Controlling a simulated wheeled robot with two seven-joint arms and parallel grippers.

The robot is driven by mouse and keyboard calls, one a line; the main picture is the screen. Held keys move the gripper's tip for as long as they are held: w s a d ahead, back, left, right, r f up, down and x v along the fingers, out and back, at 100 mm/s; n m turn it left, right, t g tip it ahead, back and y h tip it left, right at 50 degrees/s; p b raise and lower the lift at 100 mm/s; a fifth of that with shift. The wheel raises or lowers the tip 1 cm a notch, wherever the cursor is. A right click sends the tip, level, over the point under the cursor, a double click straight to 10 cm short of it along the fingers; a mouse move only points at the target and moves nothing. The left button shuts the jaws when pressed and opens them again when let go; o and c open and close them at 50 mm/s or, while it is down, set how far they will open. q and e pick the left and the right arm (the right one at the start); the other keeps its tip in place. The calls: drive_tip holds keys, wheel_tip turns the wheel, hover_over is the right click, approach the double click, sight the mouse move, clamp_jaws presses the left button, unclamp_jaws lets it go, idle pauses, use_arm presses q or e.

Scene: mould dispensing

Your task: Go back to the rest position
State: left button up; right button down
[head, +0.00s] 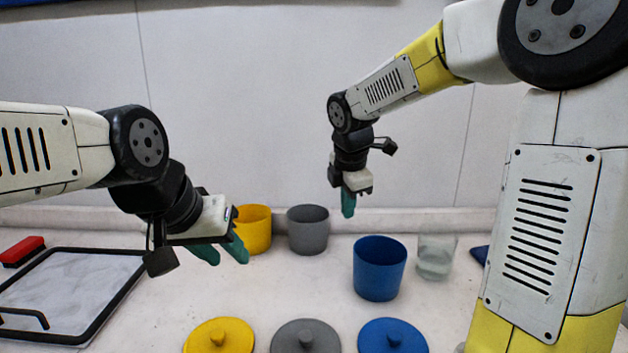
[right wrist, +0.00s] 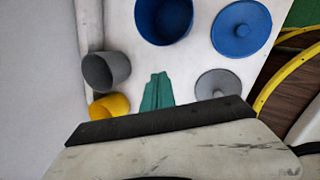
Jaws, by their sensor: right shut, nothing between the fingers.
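My left gripper (head: 221,251) is at the left of the head view, above the table in front of the yellow cup. Its two green fingers are apart and nothing shows between them. My right gripper (head: 348,204) hangs fingers down in the head view, above the table between the grey cup and the blue cup. Its green fingers are together and empty; they also show together in the right wrist view (right wrist: 157,92). The yellow cup (head: 256,238), grey cup (head: 308,233) and blue cup (head: 379,272) stand upright on the table.
Yellow (head: 219,340), grey (head: 306,340) and blue (head: 393,340) lids lie along the front. A clear cup (head: 436,260) stands right of the blue cup. A black-rimmed tray (head: 110,303) and a red block (head: 22,250) are at left. The table middle is clear.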

drive_tip(key=s+d+r+m+t+y, duration=0.1)
drive_tip(key=s+d+m, duration=0.2)
drive_tip(key=s+m, duration=0.7)
drive_tip(key=s+d+r+m+t+y, duration=0.1)
drive_tip(key=s+d+m, duration=0.2)
drive_tip(key=s+m, duration=0.8)
drive_tip(key=shift+s+d+r+m+y, duration=0.25)
drive_tip(key=shift+s+m+y, duration=0.05)
drive_tip(key=shift+s, duration=0.1)
